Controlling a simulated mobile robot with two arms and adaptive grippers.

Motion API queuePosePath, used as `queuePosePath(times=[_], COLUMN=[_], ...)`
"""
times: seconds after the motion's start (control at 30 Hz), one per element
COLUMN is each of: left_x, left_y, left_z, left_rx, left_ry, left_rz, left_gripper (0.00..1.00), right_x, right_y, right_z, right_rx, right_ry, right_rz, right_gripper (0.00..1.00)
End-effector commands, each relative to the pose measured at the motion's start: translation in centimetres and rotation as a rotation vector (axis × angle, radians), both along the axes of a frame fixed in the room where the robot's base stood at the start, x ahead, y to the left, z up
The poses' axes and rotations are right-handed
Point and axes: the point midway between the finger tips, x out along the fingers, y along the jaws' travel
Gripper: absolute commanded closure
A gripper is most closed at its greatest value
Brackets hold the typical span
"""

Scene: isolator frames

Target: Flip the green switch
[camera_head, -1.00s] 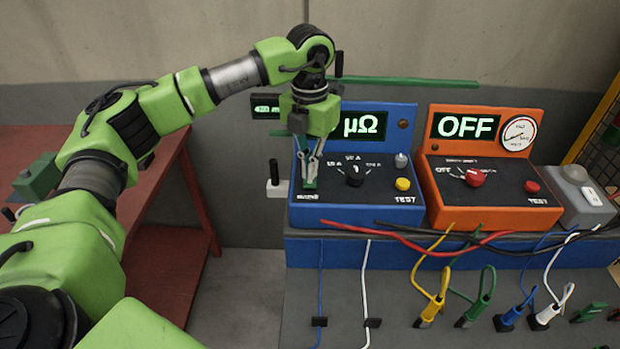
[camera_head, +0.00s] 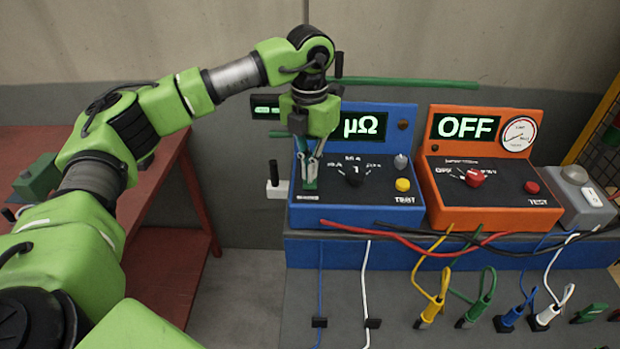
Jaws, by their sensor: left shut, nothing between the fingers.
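My left gripper (camera_head: 310,182) is shut and empty, pointing down over the left end of the blue test box's (camera_head: 345,210) black panel. Its fingertips are at a small green switch (camera_head: 309,184) on that panel, and they partly hide it. I cannot tell whether they touch it or which way it is set. The blue box has a lit "µΩ" display, a black knob (camera_head: 354,176) and a yellow button (camera_head: 402,185). My right gripper is not in view.
An orange box (camera_head: 490,217) with an "OFF" display and red knob stands to the right. Red and black cables (camera_head: 400,234) lie along the front ledge. Several coloured plugs hang on the grey panel below. A red table (camera_head: 190,185) stands at left.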

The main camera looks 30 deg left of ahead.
Motion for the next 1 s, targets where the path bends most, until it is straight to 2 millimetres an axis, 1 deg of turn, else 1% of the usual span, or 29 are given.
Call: queuePosePath(times=[1.0], left_x=[0.0], left_y=[0.0], left_z=[-1.5], left_rx=[0.000], left_ry=[0.000], left_rz=[0.000], left_gripper=[1.00], right_x=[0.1], right_y=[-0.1], right_z=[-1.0], right_rx=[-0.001], right_ry=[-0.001], right_rz=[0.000], right_gripper=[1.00])
